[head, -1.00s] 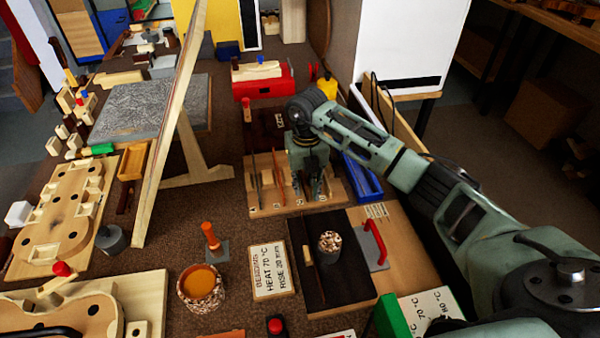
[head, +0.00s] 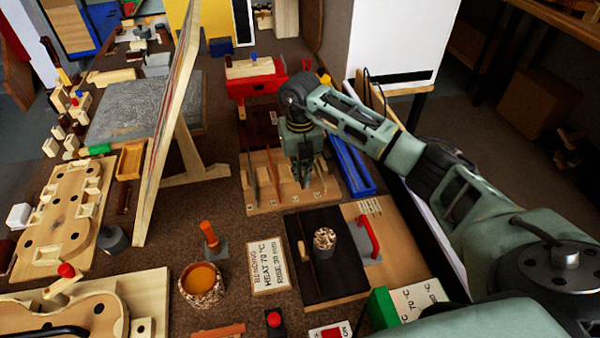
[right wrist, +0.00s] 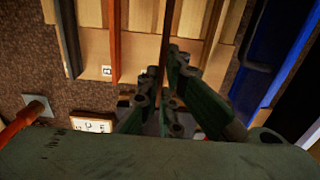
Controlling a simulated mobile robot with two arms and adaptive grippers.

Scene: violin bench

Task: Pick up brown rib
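The light wooden rack (head: 262,205) holds several thin upright ribs in slots. My right gripper (head: 304,178) is low over the right half of this rack, pointing down. In the right wrist view, its fingers (right wrist: 166,72) are close together on either side of a dark brown rib (right wrist: 168,30) and appear closed on it. The rib still stands among the slots of the rack. An orange-red rib (right wrist: 114,42) and another dark rib (right wrist: 68,38) stand to its left. In the head view the gripped rib is mostly hidden by the gripper. My left gripper is not in view.
A blue tray (head: 352,168) lies right of the rack. A tall wooden panel (head: 170,110) leans at left.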

